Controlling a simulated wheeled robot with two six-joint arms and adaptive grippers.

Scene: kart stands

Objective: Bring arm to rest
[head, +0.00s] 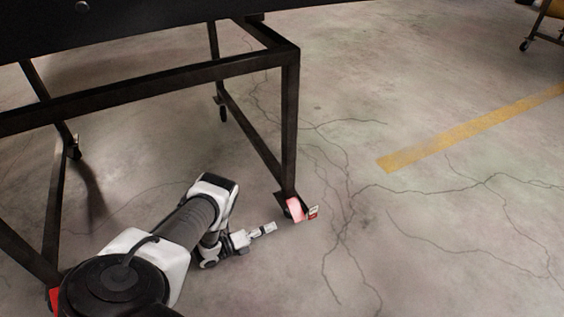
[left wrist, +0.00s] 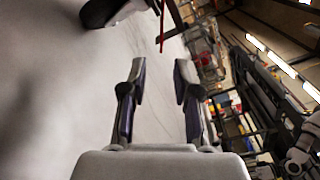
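My left arm comes in from the lower left in the head view, and its gripper (head: 264,230) points to the right, low over the floor. In the left wrist view the two fingers of my left gripper (left wrist: 158,85) stand apart with nothing between them. The gripper is beside a dark metal kart stand (head: 290,120), left of its near right leg and apart from it. A caster with a red and white part (head: 296,209) is at the foot of that leg. My right gripper is not in view.
A yellow floor line (head: 470,128) runs at the right on the cracked concrete floor (head: 430,230), which is clear there. Another stand with a caster (head: 540,30) is at the far top right. Shelves with items (left wrist: 235,105) show tilted in the left wrist view.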

